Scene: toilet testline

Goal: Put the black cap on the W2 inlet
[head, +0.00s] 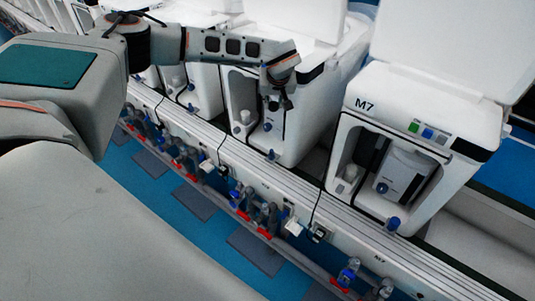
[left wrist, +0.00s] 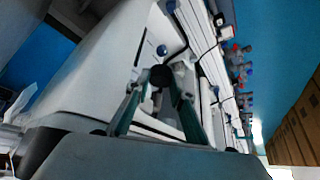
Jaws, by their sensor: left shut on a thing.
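My left gripper (head: 281,99) reaches in from the upper left, in front of the white toilet unit in the middle of the head view. In the left wrist view its two green fingers (left wrist: 158,92) are shut on a round black cap (left wrist: 162,75). The cap is held at the fingertips, in front of the white unit; I cannot tell whether it touches anything. In the head view the cap is too small and dark to separate from the fingers. No W2 label is readable, so I cannot tell which opening is the W2 inlet. My right gripper is not in view.
A white unit marked M7 (head: 365,105) stands to the right, with its lid raised. A blue knob (head: 268,127) sits on the middle unit's front. A white rail (head: 262,181) runs below the units, with several blue and red valves (head: 240,200) beneath it.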

